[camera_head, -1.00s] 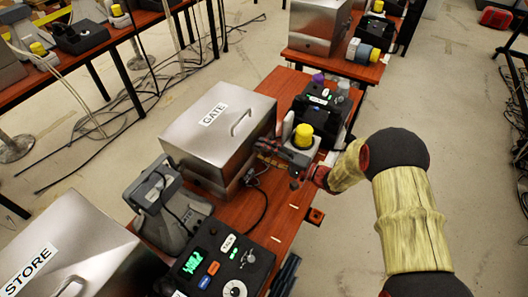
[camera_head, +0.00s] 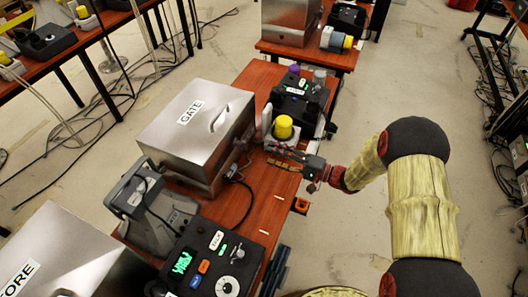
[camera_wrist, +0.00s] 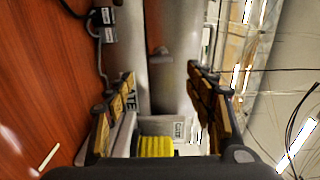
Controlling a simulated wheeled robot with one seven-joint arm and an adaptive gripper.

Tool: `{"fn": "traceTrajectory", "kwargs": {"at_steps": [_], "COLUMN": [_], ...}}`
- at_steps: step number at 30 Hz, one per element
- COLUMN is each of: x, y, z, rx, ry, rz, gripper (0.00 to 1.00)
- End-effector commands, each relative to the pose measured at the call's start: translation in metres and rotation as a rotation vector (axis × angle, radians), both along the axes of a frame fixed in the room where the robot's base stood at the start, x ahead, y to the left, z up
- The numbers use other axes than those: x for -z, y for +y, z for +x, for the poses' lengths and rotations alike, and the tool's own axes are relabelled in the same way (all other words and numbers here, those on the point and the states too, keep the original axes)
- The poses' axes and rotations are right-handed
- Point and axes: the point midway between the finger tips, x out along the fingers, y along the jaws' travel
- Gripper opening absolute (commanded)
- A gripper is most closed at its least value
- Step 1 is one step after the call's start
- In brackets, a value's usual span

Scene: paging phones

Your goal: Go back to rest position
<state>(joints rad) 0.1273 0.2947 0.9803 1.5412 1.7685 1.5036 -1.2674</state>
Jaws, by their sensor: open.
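My gripper (camera_head: 277,158) is over the wooden table, just in front of the yellow button and right of the GATE box. In the wrist view my gripper (camera_wrist: 163,105) has its two fingers spread wide, with nothing held between them. The yellow button (camera_head: 284,127) sits on a white base; part of it shows at the bottom of the wrist view (camera_wrist: 157,147). The metal GATE box (camera_head: 195,125) has its lid closed, and its shiny side fills the space beyond the fingers in the wrist view.
A grey phone (camera_head: 150,200) and a black keypad unit (camera_head: 212,262) with a green display stand nearer on the table (camera_head: 262,195). A black unit (camera_head: 298,95) is behind the button. The STORE box (camera_head: 60,255) is at lower left. Floor right of my arm is clear until a dark rack.

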Motion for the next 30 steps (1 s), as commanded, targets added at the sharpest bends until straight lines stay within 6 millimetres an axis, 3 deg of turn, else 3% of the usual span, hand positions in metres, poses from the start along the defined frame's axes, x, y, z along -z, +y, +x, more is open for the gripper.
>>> {"fn": "traceTrajectory", "kwargs": {"at_steps": [19,24,26,30], "x": [0.000,0.005,0.016,0.052], "y": [-0.005,-0.005,-0.003,0.004], "z": [-0.002,-0.002,-0.011,-0.070], "rx": [-0.001,0.000,-0.026,-0.147], "ry": [0.003,0.099,0.182,0.445], "rz": [0.001,0.014,0.001,-0.090], "gripper": [0.55,0.55,0.55,0.55]}}
